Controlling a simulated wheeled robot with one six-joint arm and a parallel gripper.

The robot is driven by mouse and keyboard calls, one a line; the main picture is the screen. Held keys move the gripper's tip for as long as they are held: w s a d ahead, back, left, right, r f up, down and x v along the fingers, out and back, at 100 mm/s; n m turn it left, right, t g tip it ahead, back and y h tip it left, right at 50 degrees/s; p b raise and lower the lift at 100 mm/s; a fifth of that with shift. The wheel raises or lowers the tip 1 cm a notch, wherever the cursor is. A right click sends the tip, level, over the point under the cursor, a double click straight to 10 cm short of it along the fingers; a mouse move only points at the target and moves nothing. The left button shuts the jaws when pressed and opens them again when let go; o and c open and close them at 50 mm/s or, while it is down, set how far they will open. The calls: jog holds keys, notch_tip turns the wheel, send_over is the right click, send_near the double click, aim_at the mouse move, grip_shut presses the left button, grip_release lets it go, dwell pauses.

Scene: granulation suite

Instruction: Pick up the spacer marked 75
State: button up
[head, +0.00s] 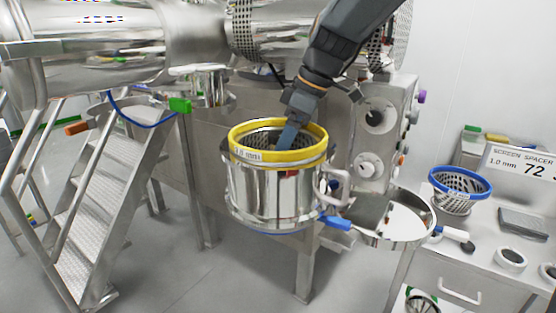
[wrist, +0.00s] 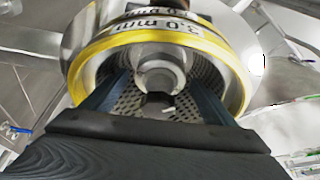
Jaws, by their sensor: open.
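My gripper (head: 287,136) reaches down into a yellow-rimmed perforated screen (head: 303,133) set in a steel housing (head: 272,195). In the wrist view, the blue fingers of my gripper (wrist: 156,82) are apart inside the screen, whose label (wrist: 165,28) reads 3.0 mm. A round grey metal part (wrist: 160,72) with a ring-like face lies between the fingertips; I cannot tell whether they touch it. Two small pale rings, perhaps spacers, lie on the right table: one ring (head: 509,259) and another ring (head: 539,283) nearer the corner. I can read no 75 on anything.
A blue-rimmed screen (head: 460,187) stands on the steel table (head: 468,262). A round steel lid (head: 403,217) and a blue-handled clamp (head: 336,222) flank the housing. Steps (head: 98,195) stand at left.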

jog(key=c, duration=1.2)
jog(key=shift+r, duration=0.1)
